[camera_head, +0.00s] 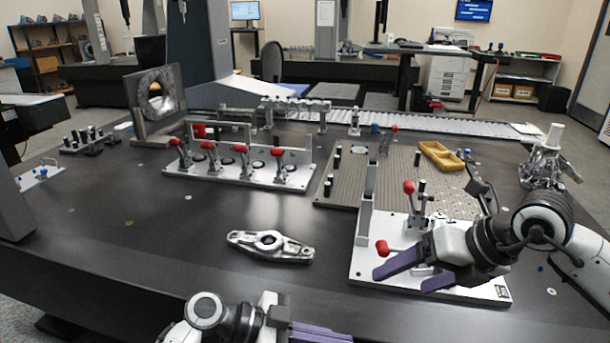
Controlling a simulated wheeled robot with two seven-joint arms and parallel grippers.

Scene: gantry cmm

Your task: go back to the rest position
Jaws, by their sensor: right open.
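My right gripper (400,283) reaches in from the right with its two purple fingers apart and nothing between them. It is over the front of a white fixture plate (362,268) with red-handled clamps. I cannot tell whether the fingers touch the plate. My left gripper (318,333) is at the bottom edge, low in front of the table, with its purple finger part pointing right. The frame cuts it off, so its opening is hidden.
A silver metal part (270,246) lies on the dark table (150,235), left of the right gripper. A fixture with several red-handled clamps (240,174) stands behind it. A perforated plate (380,172) bears a yellow tray (440,156). The table's front left is clear.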

